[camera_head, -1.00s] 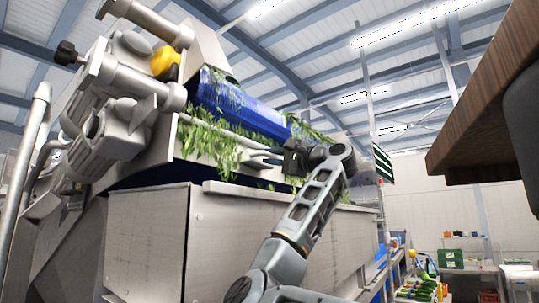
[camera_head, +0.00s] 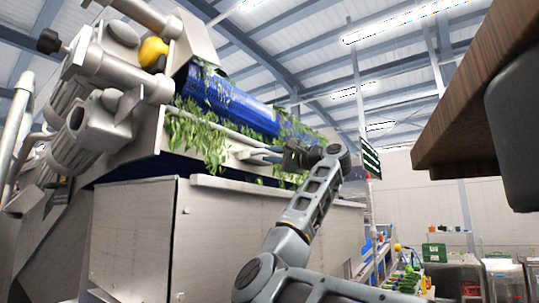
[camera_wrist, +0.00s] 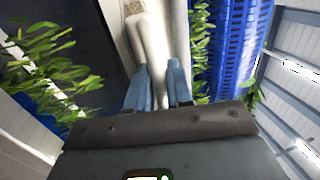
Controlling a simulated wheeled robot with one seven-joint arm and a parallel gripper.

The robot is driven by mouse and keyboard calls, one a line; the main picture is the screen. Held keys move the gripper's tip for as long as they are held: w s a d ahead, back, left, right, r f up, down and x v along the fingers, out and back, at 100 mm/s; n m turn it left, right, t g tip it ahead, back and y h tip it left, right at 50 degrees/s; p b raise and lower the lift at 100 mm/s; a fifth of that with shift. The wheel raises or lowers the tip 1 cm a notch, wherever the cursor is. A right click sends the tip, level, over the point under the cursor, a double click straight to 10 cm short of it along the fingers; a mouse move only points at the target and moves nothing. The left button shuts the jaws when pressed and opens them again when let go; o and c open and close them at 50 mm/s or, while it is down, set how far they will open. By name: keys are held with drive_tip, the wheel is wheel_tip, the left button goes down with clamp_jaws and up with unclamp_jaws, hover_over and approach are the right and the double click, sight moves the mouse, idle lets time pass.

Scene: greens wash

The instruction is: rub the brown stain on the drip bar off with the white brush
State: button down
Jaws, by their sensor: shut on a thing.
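My gripper (camera_wrist: 159,88) has its two blue-grey fingers shut on the handle of the white brush (camera_wrist: 150,45), which points away from me. A pale surface, seemingly the drip bar (camera_wrist: 114,35), runs along the brush in the wrist view. A small mottled brown patch, seemingly the stain (camera_wrist: 132,6), shows at the brush's far end. I cannot tell whether the brush touches it.
The blue ribbed drum (camera_head: 230,103) lies close above my gripper, also at right in the wrist view (camera_wrist: 222,50). Leafy greens (camera_head: 200,135) hang along the machine's front. A grey motor housing (camera_head: 90,125) stands left. A brown wooden top (camera_head: 480,100) overhangs at right.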

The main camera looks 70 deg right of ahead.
drive_tip(key=s+d, duration=0.1)
drive_tip(key=d, duration=0.5)
drive_tip(key=shift+s, duration=0.2)
idle(0.4)
drive_tip(key=shift+w+a+f+b, duration=0.15)
drive_tip(key=shift+a+b, duration=0.3)
drive_tip(key=shift+a, duration=0.25)
drive_tip(key=shift+w+a+r+b, duration=0.1)
drive_tip(key=shift+a+b, duration=0.3)
drive_tip(key=shift+a, duration=0.3)
drive_tip(key=shift+w+a+b, duration=0.3)
drive_tip(key=shift+a+b, duration=0.05)
drive_tip(key=shift+a, duration=0.55)
drive_tip(key=shift+w+a+b, duration=0.25)
drive_tip(key=shift+a+b, duration=0.05)
drive_tip(key=shift+a, duration=0.6)
drive_tip(key=w+a+b, duration=0.2)
drive_tip(key=a+b, duration=0.1)
drive_tip(key=a, duration=0.6)
drive_tip(key=shift+w+a, duration=0.15)
drive_tip(key=shift+a, duration=0.2)
drive_tip(key=r+b+v, duration=0.1)
drive_tip(key=v, duration=0.5)
drive_tip(key=shift+r, duration=0.2)
